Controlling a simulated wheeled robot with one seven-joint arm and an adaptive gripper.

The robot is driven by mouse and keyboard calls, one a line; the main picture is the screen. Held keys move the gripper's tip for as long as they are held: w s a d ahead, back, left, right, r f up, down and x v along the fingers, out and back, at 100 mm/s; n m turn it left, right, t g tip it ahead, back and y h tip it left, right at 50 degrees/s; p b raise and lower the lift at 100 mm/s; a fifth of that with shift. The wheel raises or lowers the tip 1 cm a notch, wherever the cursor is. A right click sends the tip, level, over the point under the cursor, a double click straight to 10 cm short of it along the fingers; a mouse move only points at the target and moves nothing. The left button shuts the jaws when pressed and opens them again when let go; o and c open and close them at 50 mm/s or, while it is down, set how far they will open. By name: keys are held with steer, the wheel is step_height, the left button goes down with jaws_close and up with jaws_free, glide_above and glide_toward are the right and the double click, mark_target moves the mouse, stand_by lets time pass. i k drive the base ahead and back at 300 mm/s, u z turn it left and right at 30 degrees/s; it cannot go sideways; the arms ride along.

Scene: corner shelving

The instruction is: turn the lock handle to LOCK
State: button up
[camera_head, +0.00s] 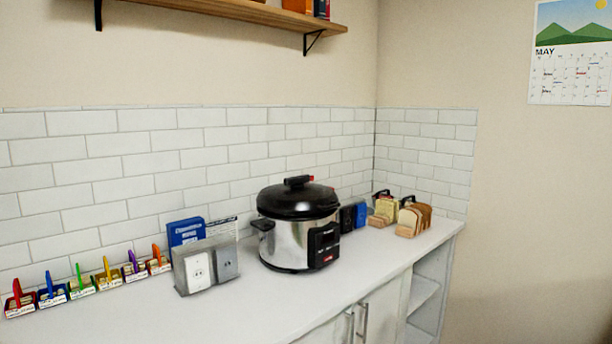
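A large silver and black cooker (286,242) stands upright on the white counter against the tiled wall. Its black domed lid (275,198) is on. A black handle (297,182) with a red end at the right sits on top of the lid. No LOCK marking is legible, so I cannot tell the handle's setting. A black control panel (323,246) is on the cooker's front right. My gripper is not in view.
A grey outlet box (198,270) and blue box (186,231) stand left of the cooker. Several colourful small holders (82,284) line the far left. Wooden racks (413,219) stand at right. The counter front (225,318) is clear. A shelf (235,10) hangs above.

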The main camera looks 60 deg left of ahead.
mark_target(296, 182)
steer(key=i, duration=0.6)
steer(key=u, duration=1.9)
